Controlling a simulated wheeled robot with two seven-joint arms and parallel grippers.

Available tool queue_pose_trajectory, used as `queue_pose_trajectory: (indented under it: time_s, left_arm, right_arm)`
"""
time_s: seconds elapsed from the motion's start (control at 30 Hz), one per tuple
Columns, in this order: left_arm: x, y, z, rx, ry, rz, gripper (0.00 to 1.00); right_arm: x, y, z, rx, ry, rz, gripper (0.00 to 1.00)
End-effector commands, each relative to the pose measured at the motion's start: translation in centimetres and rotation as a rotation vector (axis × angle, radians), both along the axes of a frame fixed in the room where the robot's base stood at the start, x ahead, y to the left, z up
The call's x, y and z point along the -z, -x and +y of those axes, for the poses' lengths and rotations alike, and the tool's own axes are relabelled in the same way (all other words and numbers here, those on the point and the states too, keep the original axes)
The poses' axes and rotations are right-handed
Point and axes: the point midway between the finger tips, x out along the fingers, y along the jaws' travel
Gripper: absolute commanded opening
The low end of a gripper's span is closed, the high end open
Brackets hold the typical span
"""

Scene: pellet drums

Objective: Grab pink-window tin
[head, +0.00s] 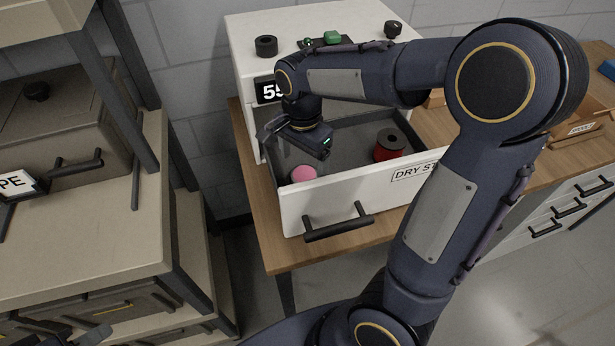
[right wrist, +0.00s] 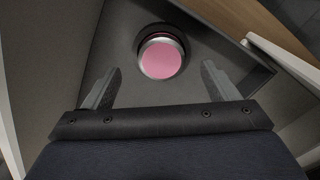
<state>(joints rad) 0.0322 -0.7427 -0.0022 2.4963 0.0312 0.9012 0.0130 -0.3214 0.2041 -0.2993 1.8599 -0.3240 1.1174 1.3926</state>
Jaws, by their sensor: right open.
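The pink-window tin (head: 303,174) stands in the left part of the open white drawer (head: 330,195). In the right wrist view its round pink top with a silver rim (right wrist: 161,58) faces the camera. My right gripper (head: 292,150) is over the drawer, just above the tin. In the right wrist view its two fingers (right wrist: 160,88) are spread and empty, with the tin beyond and between their tips. A small dark part at the lower left edge of the head view may be my left gripper (head: 82,337); its jaws cannot be made out.
A red spool with a black top (head: 392,146) stands in the same drawer, right of the tin. The white cabinet (head: 250,62) rises behind, with black knobs on top. A shelf rack (head: 150,215) stands at left.

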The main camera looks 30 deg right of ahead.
Motion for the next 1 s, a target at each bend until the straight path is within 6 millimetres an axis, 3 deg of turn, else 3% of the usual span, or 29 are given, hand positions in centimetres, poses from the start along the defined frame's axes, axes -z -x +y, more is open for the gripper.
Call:
queue_pose_trajectory:
  time_s: [0.3, 0.6, 1.0]
  left_arm:
    - [-0.6, 0.0, 0.0, 0.000, 0.000, 0.000, 0.36]
    - [-0.6, 0.0, 0.0, 0.000, 0.000, 0.000, 0.36]
    - [-0.6, 0.0, 0.0, 0.000, 0.000, 0.000, 0.36]
  right_arm:
    - [4.4, -0.1, 0.1, 0.000, 0.000, 0.004, 0.81]
    - [4.8, -0.1, 0.1, 0.000, 0.000, 0.000, 0.79]
    - [4.8, -0.2, 0.1, 0.000, 0.000, 0.000, 0.29]
